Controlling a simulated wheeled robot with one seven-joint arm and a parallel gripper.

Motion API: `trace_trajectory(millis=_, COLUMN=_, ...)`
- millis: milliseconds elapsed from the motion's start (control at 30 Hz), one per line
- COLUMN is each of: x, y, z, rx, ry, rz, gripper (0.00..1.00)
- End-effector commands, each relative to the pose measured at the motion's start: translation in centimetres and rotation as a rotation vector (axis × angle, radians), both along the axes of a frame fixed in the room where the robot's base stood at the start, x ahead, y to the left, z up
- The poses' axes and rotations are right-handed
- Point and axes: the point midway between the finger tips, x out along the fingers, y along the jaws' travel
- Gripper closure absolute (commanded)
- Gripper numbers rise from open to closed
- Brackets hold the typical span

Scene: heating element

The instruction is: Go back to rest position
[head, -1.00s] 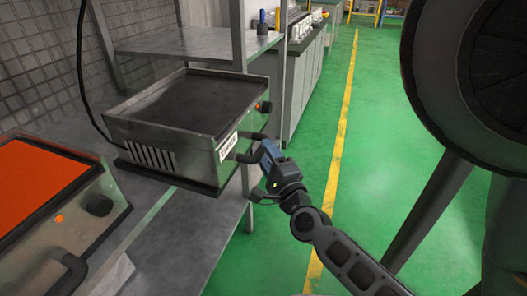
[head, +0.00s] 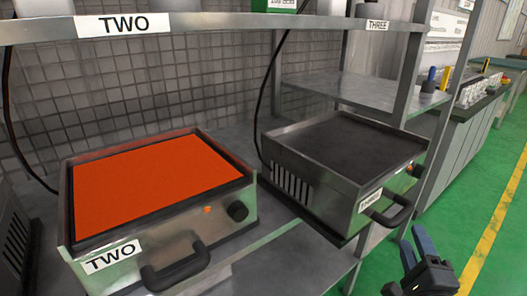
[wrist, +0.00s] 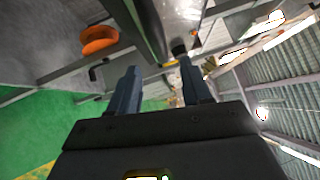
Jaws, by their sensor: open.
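My gripper (head: 415,248) is at the lower right of the head view, its two blue fingers open and pointing up. No object shows between the fingers in the wrist view (wrist: 157,75). Heating element THREE (head: 345,150), a steel box with a dark top plate, stands on the grey bench. Its black front handle (head: 387,213) is up and left of my gripper, with a gap between them in the picture. Heating element TWO (head: 160,185) has a glowing orange top and stands on the left. Most of my arm is outside the head view.
The grey metal bench (head: 262,262) and its uprights stand close to the left of my gripper. A shelf (head: 230,24) with labels TWO and THREE runs above. Open green floor (head: 470,215) with a yellow line lies to the right.

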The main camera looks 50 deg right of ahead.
Motion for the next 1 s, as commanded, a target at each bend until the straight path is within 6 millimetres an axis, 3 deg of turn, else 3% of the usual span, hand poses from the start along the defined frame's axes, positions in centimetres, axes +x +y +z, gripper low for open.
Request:
trace_trajectory(millis=133, x=0.3, y=0.8, z=0.2, rx=-0.015, ry=0.036, rz=0.022, gripper=0.52)
trace_trajectory(millis=233, x=1.3, y=3.6, z=0.9, rx=-0.080, ry=0.166, rz=0.098, gripper=0.52)
trace_trajectory(millis=467, x=2.8, y=16.2, z=3.8, rx=-0.502, ry=0.693, rz=0.457, gripper=0.52)
trace_trajectory(millis=600, x=1.3, y=23.0, z=5.7, rx=-0.856, ry=0.943, rz=0.660, gripper=0.52)
trace_trajectory(millis=700, x=-0.3, y=26.4, z=6.9, rx=-1.089, ry=1.056, rz=0.763, gripper=0.52)
trace_trajectory(millis=833, x=-1.8, y=28.8, z=8.0, rx=-1.306, ry=1.131, rz=0.834, gripper=0.52)
trace_trajectory(millis=1000, x=-2.4, y=29.6, z=8.3, rx=-1.399, ry=1.158, rz=0.860, gripper=0.52)
